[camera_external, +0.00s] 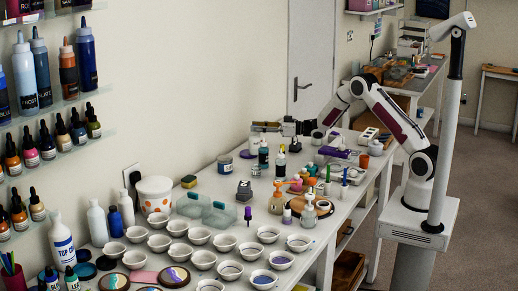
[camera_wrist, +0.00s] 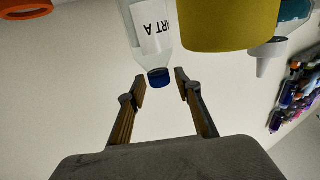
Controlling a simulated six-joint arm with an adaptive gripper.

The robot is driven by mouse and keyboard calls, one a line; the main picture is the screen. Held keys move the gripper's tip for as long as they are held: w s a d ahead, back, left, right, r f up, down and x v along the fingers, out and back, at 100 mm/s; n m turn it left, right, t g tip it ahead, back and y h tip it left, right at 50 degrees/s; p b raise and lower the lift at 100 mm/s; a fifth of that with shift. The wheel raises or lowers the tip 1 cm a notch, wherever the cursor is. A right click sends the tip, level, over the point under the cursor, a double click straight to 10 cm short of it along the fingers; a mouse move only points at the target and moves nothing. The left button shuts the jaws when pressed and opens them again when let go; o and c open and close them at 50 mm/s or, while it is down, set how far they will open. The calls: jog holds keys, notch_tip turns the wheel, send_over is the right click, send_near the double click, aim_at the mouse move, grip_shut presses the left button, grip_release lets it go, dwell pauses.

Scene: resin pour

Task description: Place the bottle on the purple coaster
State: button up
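In the wrist view a clear bottle (camera_wrist: 150,35) with a blue cap and a label reading "RT A" appears upside down. Its cap lies between and just beyond the fingertips of my gripper (camera_wrist: 160,88). The fingers are apart, and I see no contact with the bottle. In the external view my gripper (camera_external: 263,127) is above the far part of the table, near two dark bottles (camera_external: 263,153) (camera_external: 280,164). I cannot tell which bottle there matches the wrist view. A flat purple piece (camera_external: 334,152) lies to the right; I cannot tell whether it is the coaster.
A yellow object (camera_wrist: 230,25) and a teal bottle with a white nozzle (camera_wrist: 265,48) are close beside the clear bottle. Several white cups (camera_external: 198,236) fill the near table.

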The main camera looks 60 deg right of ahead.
jog(key=shift+s+r, duration=0.1)
jog(key=shift+r, duration=0.05)
dwell(0.3)
jog(key=v, duration=0.7)
jog(key=shift+s, duration=0.15)
jog(key=shift+d, duration=0.1)
jog(key=shift+r, duration=0.1)
dwell(0.6)
notch_tip(320, 180, up, 8)
jog(key=s+m+g+h, duration=0.1)
jog(key=s+h, duration=0.1)
jog(key=h, duration=0.3)
jog(key=s+r+m+g+h, duration=0.3)
jog(key=s+r+h, duration=0.15)
jog(key=s, duration=0.75)
jog(key=s+a+f+g+y, duration=0.1)
jog(key=s+a+g, duration=0.1)
jog(key=s, duration=0.9)
jog(key=s+a+f+g, duration=0.2)
jog(key=s+a, duration=0.3)
jog(key=s, duration=0.6)
jog(key=s+a+f+g+y, duration=0.1)
jog(key=s+a+f+g, duration=0.1)
jog(key=s, duration=1)
jog(key=shift+a+f+g+y, duration=0.15)
jog(key=shift+a+g+y, duration=0.3)
jog(key=shift+a, duration=0.55)
